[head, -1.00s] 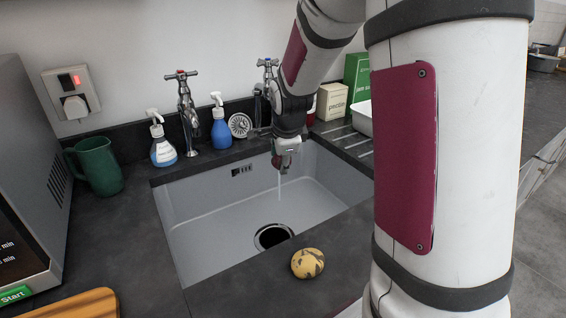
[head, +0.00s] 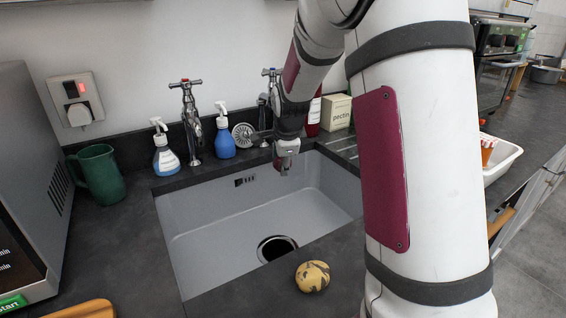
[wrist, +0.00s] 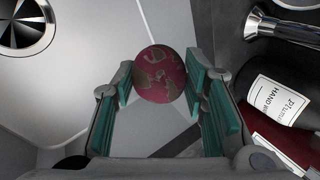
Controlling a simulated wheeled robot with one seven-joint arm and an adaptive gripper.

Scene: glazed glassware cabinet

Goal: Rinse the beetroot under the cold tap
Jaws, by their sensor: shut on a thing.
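The beetroot (wrist: 160,72) is round and dark red with brownish patches. In the wrist view it sits between the teal pads of my gripper (wrist: 162,88), which is shut on it. In the head view my gripper (head: 286,160) hangs over the back right part of the sink (head: 220,222), and the beetroot is hard to make out there. The cold tap (head: 271,76), with a blue mark on top, stands behind the sink, its lower part largely hidden by my arm. No water stream shows now.
A red-marked tap (head: 187,115), two spray bottles (head: 165,150) and a green jug (head: 98,174) stand left of the arm. A mottled yellow vegetable (head: 312,276) lies on the front counter. A dark hand-wash bottle (wrist: 287,95) is close right of my gripper.

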